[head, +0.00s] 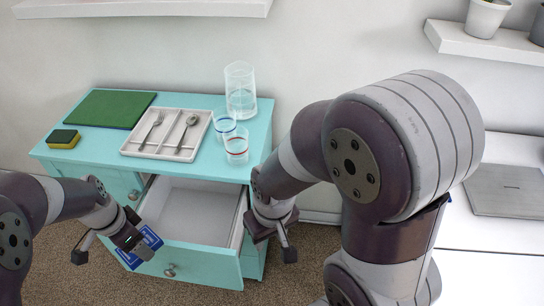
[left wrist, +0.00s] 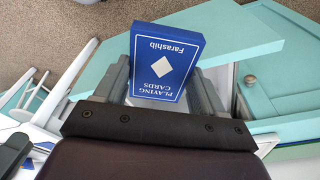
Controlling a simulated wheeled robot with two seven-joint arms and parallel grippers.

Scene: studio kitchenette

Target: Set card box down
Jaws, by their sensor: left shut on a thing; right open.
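The card box (left wrist: 165,62) is blue with a white diamond and the words "Playing Cards". My left gripper (left wrist: 163,85) is shut on it, with a finger on each side. In the head view the card box (head: 149,240) shows partly, below my left gripper (head: 135,243), over the front of the open drawer. I cannot tell whether the box touches the drawer front. My right gripper (head: 272,238) is open and empty by the right end of the drawer front.
The open drawer (head: 190,212) looks empty. The turquoise cabinet top (head: 90,152) holds a cutlery tray (head: 137,152), a green board (head: 115,108), a sponge (head: 63,138), a clear jar (head: 240,90) and two glasses (head: 237,146). A laptop (head: 508,190) lies on a white table at right.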

